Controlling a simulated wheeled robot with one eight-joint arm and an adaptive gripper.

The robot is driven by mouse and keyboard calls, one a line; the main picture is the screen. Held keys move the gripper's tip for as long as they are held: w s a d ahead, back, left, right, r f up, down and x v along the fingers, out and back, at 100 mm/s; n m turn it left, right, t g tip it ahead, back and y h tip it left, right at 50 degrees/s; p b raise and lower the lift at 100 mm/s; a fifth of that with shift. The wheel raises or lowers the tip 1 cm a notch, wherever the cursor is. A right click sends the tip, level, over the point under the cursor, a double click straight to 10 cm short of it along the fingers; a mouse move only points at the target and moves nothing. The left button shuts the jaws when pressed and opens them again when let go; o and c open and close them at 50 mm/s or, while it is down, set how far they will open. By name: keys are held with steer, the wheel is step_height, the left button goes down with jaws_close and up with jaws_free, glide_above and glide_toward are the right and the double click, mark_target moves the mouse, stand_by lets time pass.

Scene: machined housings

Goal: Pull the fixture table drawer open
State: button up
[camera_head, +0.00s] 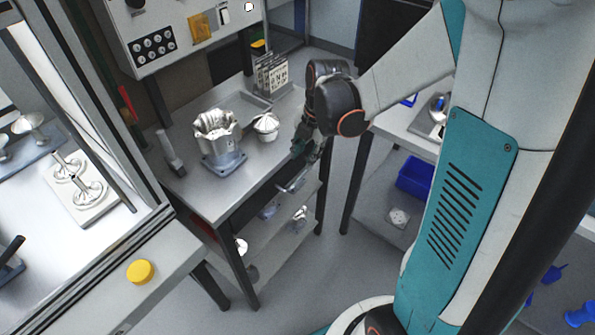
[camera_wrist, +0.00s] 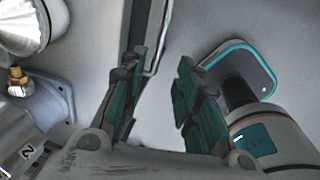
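The fixture table (camera_head: 190,185) is a grey metal bench with a shelf below, left of centre in the head view. A thin bright bar handle (camera_head: 291,185) stands out from the table's front, below the top's edge. In the wrist view the handle (camera_wrist: 158,45) shows as a thin bent bar beyond and between the fingertips. My gripper (camera_head: 308,151) is at the table's front edge, above the handle and to its right. In the wrist view my gripper (camera_wrist: 160,68) has its fingers apart with nothing between them. The drawer front is mostly hidden; I cannot tell whether it is out.
A second bench (camera_head: 405,125) stands to the right, with a blue bin (camera_head: 415,177) beneath. The floor between the benches is clear.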

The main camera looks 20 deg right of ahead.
mark_target(299, 177)
steer(key=f+b, duration=0.1)
steer(key=f, duration=0.2)
steer(key=w+f+b, duration=0.1)
steer(key=f, duration=0.2)
steer(key=f+b, duration=0.1)
steer(key=f, duration=0.3)
steer(key=shift+w+a+b, duration=0.35)
steer(key=shift+a, duration=0.05)
jaws_close()
